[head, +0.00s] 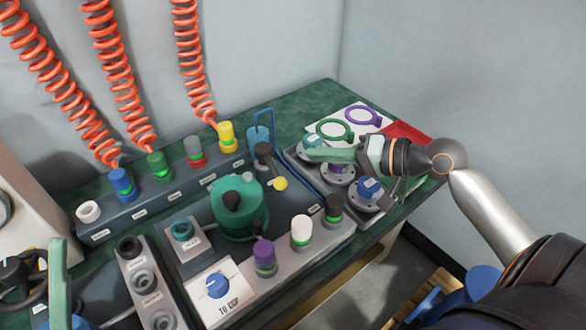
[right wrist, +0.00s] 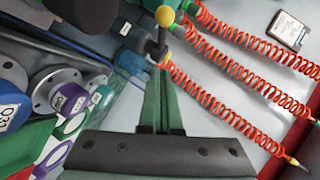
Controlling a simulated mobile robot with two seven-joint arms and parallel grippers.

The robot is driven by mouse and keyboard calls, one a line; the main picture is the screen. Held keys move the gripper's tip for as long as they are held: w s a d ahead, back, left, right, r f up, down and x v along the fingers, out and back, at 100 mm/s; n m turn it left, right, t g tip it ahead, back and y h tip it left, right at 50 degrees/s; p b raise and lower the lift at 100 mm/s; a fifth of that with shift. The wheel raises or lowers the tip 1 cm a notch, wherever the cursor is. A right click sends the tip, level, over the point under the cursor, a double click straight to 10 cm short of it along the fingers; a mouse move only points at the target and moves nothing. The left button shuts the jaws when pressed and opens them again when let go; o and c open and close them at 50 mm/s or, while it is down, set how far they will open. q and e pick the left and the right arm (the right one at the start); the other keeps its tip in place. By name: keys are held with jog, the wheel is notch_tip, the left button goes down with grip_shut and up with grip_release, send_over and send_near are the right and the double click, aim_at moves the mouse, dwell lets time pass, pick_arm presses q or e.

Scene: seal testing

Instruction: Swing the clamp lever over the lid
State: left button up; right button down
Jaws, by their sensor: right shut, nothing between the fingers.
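The clamp lever (head: 270,165) is a dark pivot and arm ending in a yellow ball knob (head: 280,184). It points toward the front, beside the right rim of the green pot, not across its lid (head: 238,195), which has a dark knob on top. In the right wrist view the yellow knob (right wrist: 164,15) is beyond my fingers. My right gripper (head: 306,154) is shut and empty, right of the lever and apart from it, above the flanged parts. Of my left gripper, a green finger (head: 57,270) shows at the left edge; its opening is unclear.
A grey tray of flanged parts (head: 337,172) lies under my right gripper. A white board with green and purple rings (head: 347,126) is behind it. Coloured connectors with orange coiled hoses (head: 192,60) line the back. Purple, white and black capped fittings (head: 302,232) stand in front.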

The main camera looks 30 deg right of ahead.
aim_at(270, 168)
jog(key=w+a+f+b, duration=0.1)
jog(key=w+a+f, duration=0.1)
jog(key=a, duration=0.3)
jog(key=shift+w+f+b, duration=0.25)
jog(key=shift+f+b, duration=0.05)
jog(key=shift+f, duration=0.15)
